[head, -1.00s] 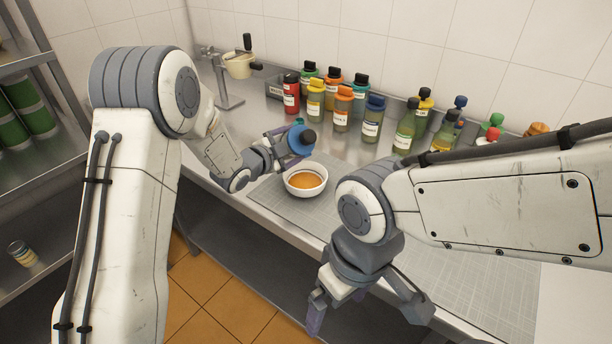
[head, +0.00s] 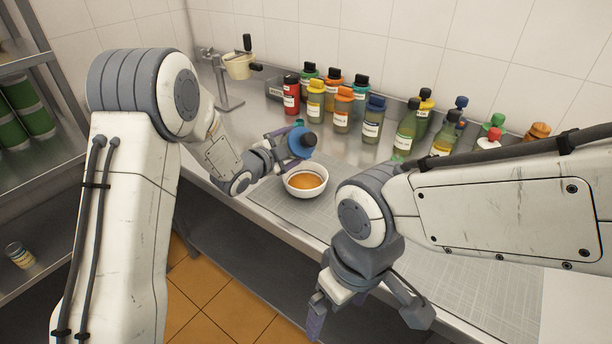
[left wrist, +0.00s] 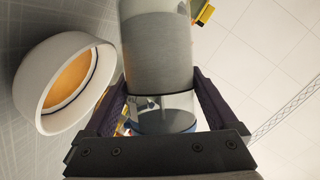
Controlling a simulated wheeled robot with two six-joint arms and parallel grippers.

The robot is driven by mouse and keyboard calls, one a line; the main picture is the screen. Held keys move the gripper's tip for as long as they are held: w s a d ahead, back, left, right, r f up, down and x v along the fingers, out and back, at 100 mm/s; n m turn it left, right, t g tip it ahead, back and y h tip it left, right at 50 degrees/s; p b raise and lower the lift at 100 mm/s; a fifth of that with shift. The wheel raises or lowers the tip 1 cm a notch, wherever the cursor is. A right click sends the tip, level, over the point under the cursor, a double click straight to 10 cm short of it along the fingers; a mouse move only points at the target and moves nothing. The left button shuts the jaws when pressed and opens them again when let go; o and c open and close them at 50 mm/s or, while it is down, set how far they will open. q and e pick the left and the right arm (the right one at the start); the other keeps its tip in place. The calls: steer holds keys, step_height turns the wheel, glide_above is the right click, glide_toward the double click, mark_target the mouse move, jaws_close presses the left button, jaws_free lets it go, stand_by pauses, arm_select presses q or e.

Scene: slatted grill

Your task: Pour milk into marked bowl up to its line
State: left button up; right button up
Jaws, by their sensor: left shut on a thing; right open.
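A white bowl (head: 318,190) with orange contents stands on the gridded mat; it also shows in the left wrist view (left wrist: 65,108), with a dark ring inside near the contents. My left gripper (head: 284,146) is shut on a container (head: 300,147), which shows a blue face and a dark round end in the head view. In the left wrist view this container (left wrist: 158,55) is a grey and clear cylinder between the fingers. It is beside and above the bowl's far left rim. No stream shows. My right gripper (head: 366,318) is open and empty at the counter's front edge.
Several coloured bottles (head: 345,108) stand along the wall behind the bowl. A metal stand with a cream pot (head: 240,66) is at the back left. The gridded mat (head: 455,285) is bare to the right of the bowl. Shelves (head: 40,200) stand at far left.

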mark_target(285, 136)
arm_select(q)
steer(key=shift+s+d+f+m+t+b, duration=0.1)
steer(key=shift+f+m+t+b, duration=0.25)
steer(key=shift+m+b, duration=0.65)
stand_by(2.6)
steer(key=shift+r+b, duration=0.15)
steer(key=shift+b, duration=0.25)
stand_by(1.9)
